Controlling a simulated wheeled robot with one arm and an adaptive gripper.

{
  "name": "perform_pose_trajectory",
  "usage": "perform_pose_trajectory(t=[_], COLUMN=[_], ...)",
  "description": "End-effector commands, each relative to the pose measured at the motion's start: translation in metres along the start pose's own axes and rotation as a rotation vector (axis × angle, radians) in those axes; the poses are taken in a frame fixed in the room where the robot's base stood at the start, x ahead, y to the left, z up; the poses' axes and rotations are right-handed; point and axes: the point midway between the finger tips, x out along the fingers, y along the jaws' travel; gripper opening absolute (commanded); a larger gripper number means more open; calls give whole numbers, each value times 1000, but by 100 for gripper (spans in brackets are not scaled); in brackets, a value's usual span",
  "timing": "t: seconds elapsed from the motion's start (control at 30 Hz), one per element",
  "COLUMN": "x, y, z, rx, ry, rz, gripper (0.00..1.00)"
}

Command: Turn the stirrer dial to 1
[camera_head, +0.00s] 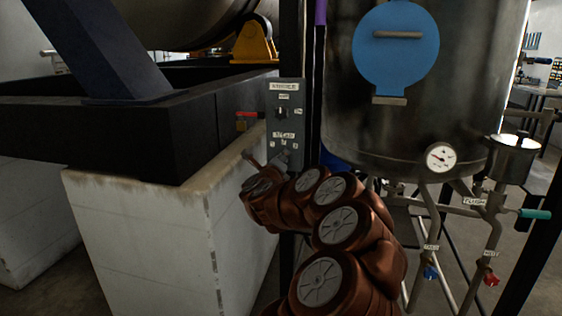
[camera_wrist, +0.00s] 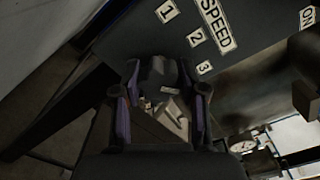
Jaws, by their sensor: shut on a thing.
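The grey stirrer panel (camera_head: 287,95) stands upright at the middle of the head view. Its SPEED label and the numbers 1, 2 and 3 show clearly in the wrist view on the panel face (camera_wrist: 250,60). The stirrer dial (camera_wrist: 158,74) is a dark knob beside the numbers, between my fingertips. My gripper (camera_wrist: 165,88) is shut on it, with one finger on each side. In the head view my gripper (camera_head: 270,163) is at the panel's lower part, and the dial is largely hidden there. I cannot tell which number the dial points to.
A switch (camera_head: 282,112) sits higher on the panel. A steel tank (camera_head: 455,70) with a gauge (camera_head: 440,157) stands close on the right, with pipes and valves below. A pale block (camera_head: 150,235) under a dark frame (camera_head: 160,140) bounds the left side.

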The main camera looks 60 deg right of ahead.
Motion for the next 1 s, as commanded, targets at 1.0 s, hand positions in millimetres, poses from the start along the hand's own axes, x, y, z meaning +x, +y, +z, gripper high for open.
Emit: perform_pose_trajectory(t=[1.0], x=[0], y=[0], z=[0], rx=[-760], ry=[2], rz=[3], gripper=[7])
